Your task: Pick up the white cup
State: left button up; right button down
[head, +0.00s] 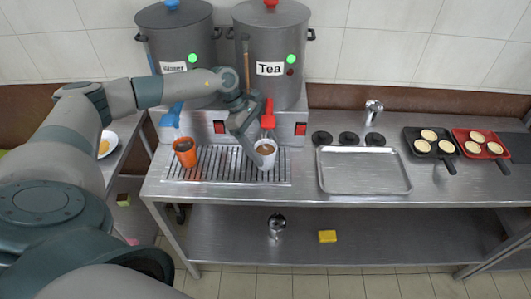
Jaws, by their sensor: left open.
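The white cup (265,160) stands upright on the drip grate under the red tap of the pot labelled Tea. A brown drink fills it near the rim. My left gripper (254,155) is open at the cup's left side, with a finger in front of part of the cup. I cannot tell whether it touches the cup. My right gripper is not in view.
An orange cup (185,152) with a dark drink stands on the drip grate (215,167) to the left. Two large pots (270,70) stand behind. An empty metal tray (362,172) lies to the right, with pans (480,144) holding round pale pieces beyond it.

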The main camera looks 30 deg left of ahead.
pick_arm(q)
jog(key=shift+x, duration=0.8)
jog(key=shift+c, duration=0.5)
jog(key=c, duration=1.2)
jog(key=shift+o, duration=0.2)
jog(key=shift+r+b, duration=0.15)
jog(key=shift+b, duration=0.35)
jog(key=shift+s+r, duration=0.1)
jog(key=shift+s, duration=0.05)
jog(key=s+d+b, duration=0.3)
jog(key=s+b, duration=0.4)
jog(key=s, duration=1)
jog(key=shift+s, duration=0.2)
